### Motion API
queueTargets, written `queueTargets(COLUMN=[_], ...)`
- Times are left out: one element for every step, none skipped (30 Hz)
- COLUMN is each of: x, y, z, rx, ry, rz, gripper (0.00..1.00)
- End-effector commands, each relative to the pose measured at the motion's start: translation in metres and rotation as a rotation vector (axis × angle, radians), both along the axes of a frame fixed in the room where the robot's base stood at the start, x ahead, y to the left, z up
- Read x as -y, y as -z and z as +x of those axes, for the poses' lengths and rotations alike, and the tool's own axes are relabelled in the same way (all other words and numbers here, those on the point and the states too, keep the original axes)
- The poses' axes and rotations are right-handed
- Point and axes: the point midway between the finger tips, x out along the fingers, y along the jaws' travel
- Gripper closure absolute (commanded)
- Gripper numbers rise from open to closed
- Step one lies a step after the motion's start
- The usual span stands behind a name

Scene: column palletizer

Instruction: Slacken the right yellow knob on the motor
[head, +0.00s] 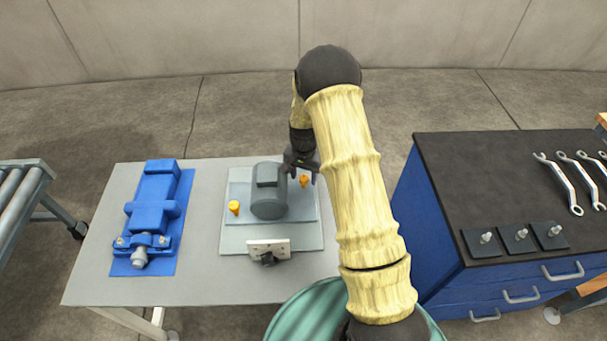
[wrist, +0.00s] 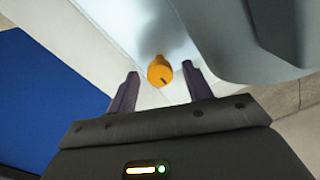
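The grey motor (head: 268,192) stands on a light plate (head: 272,240) on the table. The right yellow knob (head: 304,181) is just right of the motor, and another yellow knob (head: 234,207) is to its left. My gripper (head: 303,174) is at the right knob, pointing down. In the wrist view, my gripper (wrist: 160,71) is open, with its two dark fingers apart. The right knob (wrist: 160,73) shows in the gap between the fingertips, with visible space on both sides. The motor (wrist: 255,40) fills the upper right there.
A blue clamp-like device (head: 153,205) sits on the grey table (head: 205,280) at left. A small white bracket (head: 269,247) is in front of the motor. A blue cabinet (head: 480,290) with wrenches (head: 560,185) on top stands at right. A roller conveyor (head: 20,195) is at far left.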

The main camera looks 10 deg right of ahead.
Motion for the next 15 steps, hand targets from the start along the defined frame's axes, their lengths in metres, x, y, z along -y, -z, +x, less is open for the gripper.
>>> queueTargets(x=[-0.0001,0.0000,0.0000,0.0000,-0.0001,-0.0001,-0.0001,-0.0001,-0.0001,-0.0001,-0.0001,-0.0001,-0.0001,-0.0001,-0.0001], y=[-0.0001,-0.0002,-0.0002,-0.0002,-0.0003,-0.0003,-0.0003,-0.0003,-0.0003,-0.0004,-0.0004,-0.0004,-0.0004,-0.0004,-0.0004], z=[0.0001,0.0000,0.0000,0.0000,0.0001,0.0001,0.0001,0.0001,0.0001,0.0001,0.0000,0.0000,0.0000,0.0000,0.0000], rx=[0.000,0.000,0.000,0.000,0.000,0.000,0.000,0.000,0.000,0.000,0.000,0.000,0.000,0.000,0.000], ry=[0.000,0.000,0.000,0.000,0.000,0.000,0.000,0.000,-0.001,-0.001,-0.002,-0.004,-0.006,-0.010,-0.015], rz=[0.000,0.000,0.000,0.000,0.000,0.000,0.000,0.000,0.000,0.000,0.000,0.000,0.000,0.000,0.000], gripper=[0.58,0.64,0.71,0.77,0.83,0.91,0.95,0.95,0.94,0.94,0.94,0.94,0.94,0.94,0.94])
